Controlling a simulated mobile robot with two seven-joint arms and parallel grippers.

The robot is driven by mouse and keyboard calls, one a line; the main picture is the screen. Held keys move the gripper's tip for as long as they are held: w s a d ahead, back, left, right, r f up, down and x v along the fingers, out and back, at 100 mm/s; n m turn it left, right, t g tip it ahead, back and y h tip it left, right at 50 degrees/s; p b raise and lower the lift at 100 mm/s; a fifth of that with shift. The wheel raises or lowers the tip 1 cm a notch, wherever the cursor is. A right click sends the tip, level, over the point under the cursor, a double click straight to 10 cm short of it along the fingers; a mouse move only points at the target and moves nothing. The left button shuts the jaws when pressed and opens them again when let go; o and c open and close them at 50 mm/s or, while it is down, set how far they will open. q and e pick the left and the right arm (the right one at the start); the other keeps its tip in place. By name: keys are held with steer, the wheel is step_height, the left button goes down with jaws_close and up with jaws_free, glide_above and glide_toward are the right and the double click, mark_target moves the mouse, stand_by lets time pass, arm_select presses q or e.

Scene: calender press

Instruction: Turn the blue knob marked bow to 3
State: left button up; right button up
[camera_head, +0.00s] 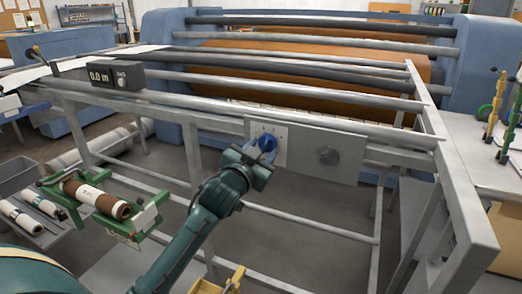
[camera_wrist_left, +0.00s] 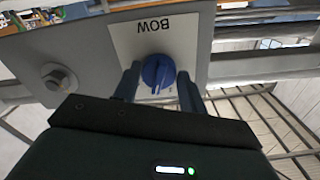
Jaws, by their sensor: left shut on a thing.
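The blue knob (camera_head: 267,142) sits on a white plate on a grey panel on the press frame. In the left wrist view the blue knob (camera_wrist_left: 157,72) shows with the word BOW upside down on its white plate (camera_wrist_left: 185,37). My left gripper (camera_head: 262,151) reaches up to the knob from below. In the wrist view its two fingers (camera_wrist_left: 158,84) lie on either side of the knob, shut on it. The scale marks around the knob are too small or hidden to read, so I cannot tell its setting. My right gripper is not in view.
A grey round fitting (camera_head: 328,156) is on the same panel (camera_head: 351,137), to the right of the knob. A black counter box (camera_head: 115,77) reads 0.0 m. Metal rails cross above the panel. A green stand with a roll (camera_head: 95,200) is at lower left.

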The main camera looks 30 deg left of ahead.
arm_select(q)
steer(key=o, duration=1)
steer(key=shift+c, duration=0.2)
steer(key=shift+s, duration=0.15)
steer(key=s+b, duration=0.2)
steer(key=s, duration=1.1)
steer(key=shift+d, duration=0.4)
steer(key=s+d+f+g+h+p, duration=0.1)
steer(key=s+d+f+g, duration=0.15)
steer(key=f, duration=0.65)
steer(key=s+d+f+g+h+p, duration=0.15)
steer(key=d+f, duration=0.25)
steer(key=f, duration=0.5)
steer(key=s+d+f+g+h, duration=0.2)
steer(key=s+d+f, duration=0.5)
steer(key=s+f, duration=0.4)
steer(key=shift+s+f+g, duration=0.2)
steer(key=shift+f+g, duration=0.4)
steer(key=shift+g, duration=0.1)
